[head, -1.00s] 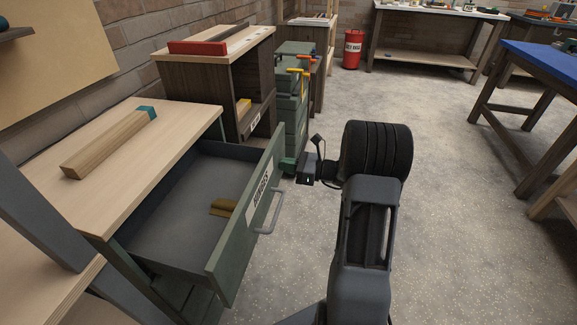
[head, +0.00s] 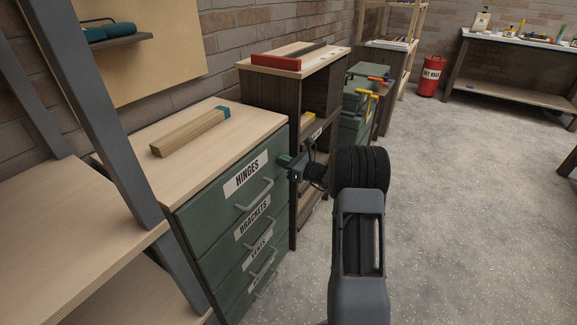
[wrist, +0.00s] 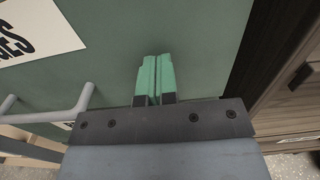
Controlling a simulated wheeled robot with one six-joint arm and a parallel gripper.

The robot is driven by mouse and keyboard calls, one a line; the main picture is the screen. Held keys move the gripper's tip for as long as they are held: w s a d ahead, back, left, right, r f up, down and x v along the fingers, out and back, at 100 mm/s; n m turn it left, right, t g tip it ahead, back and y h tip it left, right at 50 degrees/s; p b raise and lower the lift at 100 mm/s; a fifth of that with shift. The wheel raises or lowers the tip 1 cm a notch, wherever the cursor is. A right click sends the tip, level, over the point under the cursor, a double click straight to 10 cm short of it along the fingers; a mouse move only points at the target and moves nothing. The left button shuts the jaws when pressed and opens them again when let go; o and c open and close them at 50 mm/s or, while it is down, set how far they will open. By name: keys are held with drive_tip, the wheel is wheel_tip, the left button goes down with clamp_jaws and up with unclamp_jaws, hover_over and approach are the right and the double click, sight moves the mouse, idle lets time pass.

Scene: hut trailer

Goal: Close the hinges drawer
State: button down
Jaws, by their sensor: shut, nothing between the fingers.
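The hinges drawer (head: 222,205) is the top drawer of a green cabinet. Its front stands flush with the drawers below, and its inside is hidden. It carries a white HINGES label and a grey bar handle (head: 255,195). My gripper (head: 286,161) is at the right end of the drawer front, near its upper edge. In the wrist view my gripper's green fingers (wrist: 155,76) are together and empty, pointing at the green drawer front (wrist: 200,30). The label (wrist: 35,28) and handle (wrist: 50,112) lie to their left. Whether the fingertips touch the front, I cannot tell.
A wooden block with a teal end (head: 190,132) lies on the cabinet top (head: 255,122). A dark wooden shelf unit (head: 322,95) stands just right of the cabinet. A grey post (head: 105,120) stands at the left. The floor (head: 450,190) to the right is clear.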

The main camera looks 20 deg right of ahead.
drive_tip(key=shift+w+a+r, duration=0.2)
drive_tip(key=shift+a, duration=0.1)
drive_tip(key=shift+d, duration=0.15)
drive_tip(key=p+v, duration=0.2)
drive_tip(key=v, duration=1.2)
drive_tip(key=shift+s+f, duration=0.2)
